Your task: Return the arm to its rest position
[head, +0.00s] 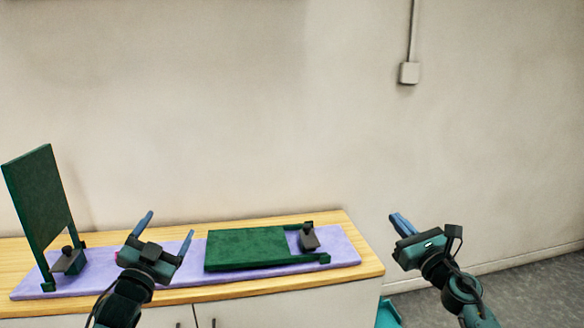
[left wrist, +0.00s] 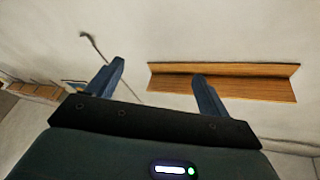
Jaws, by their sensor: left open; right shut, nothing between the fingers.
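My left gripper (head: 171,222) is open and empty in the head view, in front of the purple mat's middle. Its fingers point up and away, apart from each other. My right gripper (head: 393,216) is shut and empty, off the right end of the counter, in front of the bare wall. Both arms come in from the bottom of the head view.
A wooden counter (head: 365,268) bears a purple mat (head: 345,250). On it a green board (head: 37,198) stands upright at left, with a small dark block (head: 68,262) at its foot. Another green board (head: 247,246) lies flat at right, beside a second dark block (head: 309,238). A wall box (head: 409,73) hangs above.

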